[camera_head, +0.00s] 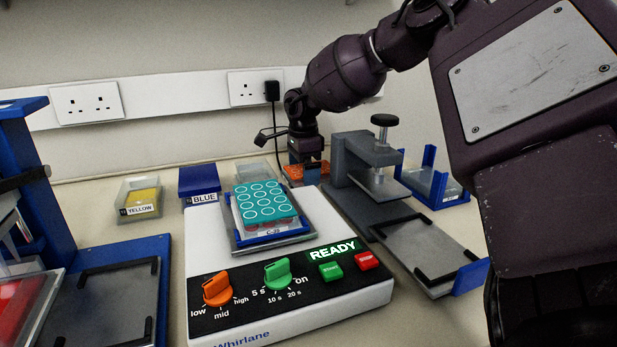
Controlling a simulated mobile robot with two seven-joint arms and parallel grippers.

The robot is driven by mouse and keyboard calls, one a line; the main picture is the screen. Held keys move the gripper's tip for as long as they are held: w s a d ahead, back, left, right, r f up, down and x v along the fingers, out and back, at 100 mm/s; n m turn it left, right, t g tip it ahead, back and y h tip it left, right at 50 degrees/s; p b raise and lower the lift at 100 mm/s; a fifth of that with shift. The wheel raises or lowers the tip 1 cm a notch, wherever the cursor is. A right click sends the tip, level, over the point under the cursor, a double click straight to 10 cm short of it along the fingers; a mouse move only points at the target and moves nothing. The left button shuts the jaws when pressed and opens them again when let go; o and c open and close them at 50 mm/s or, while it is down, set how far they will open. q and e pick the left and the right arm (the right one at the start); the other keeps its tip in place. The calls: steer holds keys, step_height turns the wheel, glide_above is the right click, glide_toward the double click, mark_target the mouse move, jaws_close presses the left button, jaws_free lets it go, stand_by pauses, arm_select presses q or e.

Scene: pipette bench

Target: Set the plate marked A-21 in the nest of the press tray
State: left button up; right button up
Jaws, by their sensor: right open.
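A plate with a teal top of white rings (264,201) sits in a blue-edged holder on the white shaker (215,250). No label that clearly reads A-21 shows. A grey press (350,155) with a black knob stands right of the shaker. Its tray (425,248) is out toward the front, with black corner stops and a bare nest. My right gripper (307,163) is open behind the shaker, at an orange item (293,172); its fingertips are partly hidden. My left gripper is out of view.
Boxes marked YELLOW (140,199) and BLUE (199,184) stand at the back. A blue frame (35,190) with a bare dark tray (108,305) and a clear-covered red item (18,305) fill the left. A blue holder (434,182) stands behind the press.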

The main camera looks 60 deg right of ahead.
steer(key=c, duration=0.7)
step_height(320, 180, up, 20)
steer(key=p, duration=0.2)
stand_by(0.4)
